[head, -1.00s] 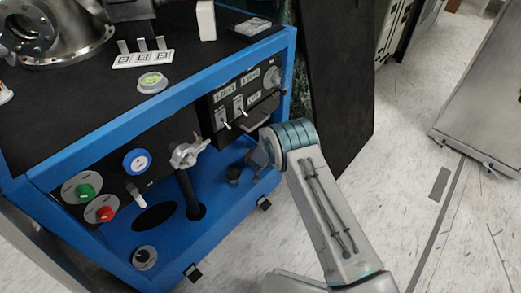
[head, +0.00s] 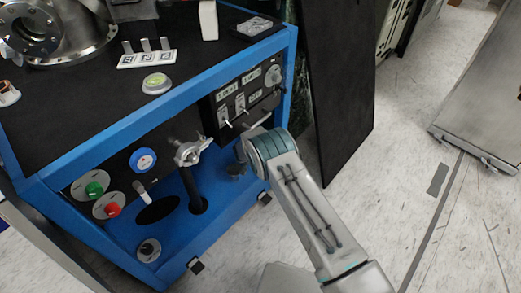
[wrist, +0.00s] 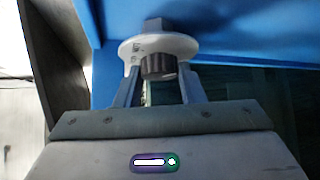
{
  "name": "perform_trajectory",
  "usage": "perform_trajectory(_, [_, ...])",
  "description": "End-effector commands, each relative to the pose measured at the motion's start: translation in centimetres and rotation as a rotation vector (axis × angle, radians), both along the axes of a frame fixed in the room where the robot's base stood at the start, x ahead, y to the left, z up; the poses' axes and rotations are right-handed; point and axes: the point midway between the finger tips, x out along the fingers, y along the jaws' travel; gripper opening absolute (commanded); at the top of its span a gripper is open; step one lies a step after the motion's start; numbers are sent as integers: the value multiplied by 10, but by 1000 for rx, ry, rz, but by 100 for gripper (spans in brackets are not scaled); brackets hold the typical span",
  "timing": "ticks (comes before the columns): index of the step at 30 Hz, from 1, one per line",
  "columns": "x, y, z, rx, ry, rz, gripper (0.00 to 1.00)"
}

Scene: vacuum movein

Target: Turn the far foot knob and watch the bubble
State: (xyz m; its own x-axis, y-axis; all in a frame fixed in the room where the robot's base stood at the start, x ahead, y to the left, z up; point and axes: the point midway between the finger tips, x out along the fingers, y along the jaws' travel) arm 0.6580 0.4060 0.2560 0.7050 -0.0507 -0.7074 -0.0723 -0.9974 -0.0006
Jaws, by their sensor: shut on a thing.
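The far foot knob (wrist: 158,67) is a dark ribbed knob under a white marked disc, at the top middle of the wrist view. My gripper (wrist: 157,75) has one finger on each side of the knob and is shut on it. In the head view the far knob (head: 237,170) is a small dark shape at the blue cart's lower right, partly hidden by my wrist. The bubble level (head: 157,83) is a round pale-green vial on the cart's black top; its bubble is too small to read.
The blue cart (head: 130,130) carries switches (head: 240,105), a blue-rimmed gauge (head: 143,160), green (head: 95,190) and red (head: 113,210) buttons and a valve handle (head: 190,150). A near foot knob (head: 149,249) is at lower left.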

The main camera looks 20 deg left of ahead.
Motion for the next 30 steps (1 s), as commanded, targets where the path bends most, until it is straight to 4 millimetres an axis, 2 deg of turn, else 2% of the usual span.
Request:
perform_trajectory(15, [0,-1,0,-1,0,-12,13])
perform_trajectory(16, [0,-1,0,-1,0,-12,41])
perform_trajectory(17, [0,-1,0,-1,0,-12,45])
perform_trajectory(30, [0,-1,1,-1,0,23,45])
